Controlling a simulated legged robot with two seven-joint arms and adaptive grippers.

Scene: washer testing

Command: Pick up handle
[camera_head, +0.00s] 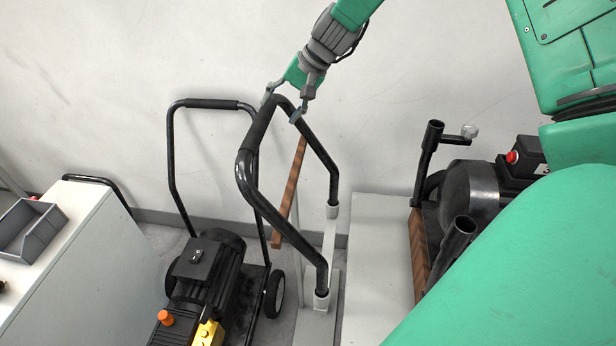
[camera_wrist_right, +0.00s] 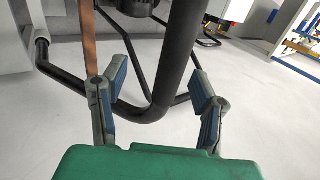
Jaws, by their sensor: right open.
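The handle (camera_head: 258,128) is a black bent tube with a padded grip section, and its two ends stand in white sockets on a pale stand. My right gripper (camera_head: 283,103) is at the far upper bend of the handle. Its two fingers are open on either side of the tube. In the right wrist view the handle (camera_wrist_right: 178,60) runs between the open fingers of my right gripper (camera_wrist_right: 158,100), with a gap visible to each finger. My left gripper is in neither view.
A wheeled machine (camera_head: 207,262) with its own black push bar (camera_head: 210,104) stands left of the handle. A brown strip (camera_head: 290,190) hangs behind the handle. A white cabinet (camera_head: 85,255) is at far left. Black upright tubes (camera_head: 430,150) and a motor (camera_head: 472,195) are at right.

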